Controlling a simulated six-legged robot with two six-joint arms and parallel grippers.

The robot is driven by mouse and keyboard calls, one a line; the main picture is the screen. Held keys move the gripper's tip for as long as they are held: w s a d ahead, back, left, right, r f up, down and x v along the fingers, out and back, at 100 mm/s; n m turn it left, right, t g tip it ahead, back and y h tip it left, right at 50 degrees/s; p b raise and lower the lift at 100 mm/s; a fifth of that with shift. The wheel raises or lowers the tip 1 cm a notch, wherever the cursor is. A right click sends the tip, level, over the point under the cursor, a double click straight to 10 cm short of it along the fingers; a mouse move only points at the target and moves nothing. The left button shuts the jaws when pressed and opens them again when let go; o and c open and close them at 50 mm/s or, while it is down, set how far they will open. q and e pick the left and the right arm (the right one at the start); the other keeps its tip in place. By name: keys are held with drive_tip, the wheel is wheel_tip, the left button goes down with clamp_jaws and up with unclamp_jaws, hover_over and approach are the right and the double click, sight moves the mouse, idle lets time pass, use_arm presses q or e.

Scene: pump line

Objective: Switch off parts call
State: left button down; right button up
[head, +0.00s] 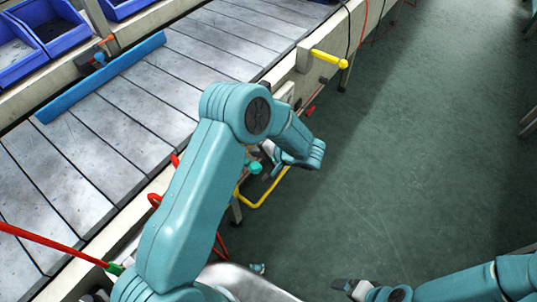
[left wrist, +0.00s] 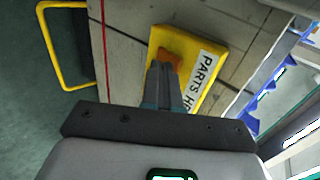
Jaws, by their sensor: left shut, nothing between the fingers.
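A yellow box (left wrist: 190,55) with a white label (left wrist: 205,80) shows in the left wrist view. The label reads "PARTS H", and the rest of it is hidden. An orange switch piece (left wrist: 169,62) sits on the box's face. My left gripper (left wrist: 163,72) is shut and empty, with its fingertips right at the orange piece; I cannot tell whether they touch. In the head view my left arm hides the box. My right gripper (head: 347,287) is low at the bottom, away from the line, and its finger gap is unclear.
A slatted conveyor (head: 200,65) runs diagonally, with a blue bar (head: 105,75) lying on it and blue bins (head: 50,30) beyond. A yellow handle (head: 328,58) sticks out from the conveyor's side. A yellow tube frame (left wrist: 62,85) stands near the box. Green floor (head: 420,150) is clear at right.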

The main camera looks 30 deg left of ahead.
use_arm(q)
drive_tip(key=shift+w+a, duration=0.1)
drive_tip(key=shift+a, duration=0.3)
drive_tip(key=shift+a+r, duration=0.1)
drive_tip(key=shift+a+r+h, duration=0.15)
drive_tip(key=shift+a+h, duration=0.15)
drive_tip(key=shift+h, duration=0.1)
drive_tip(key=shift+r, duration=0.8)
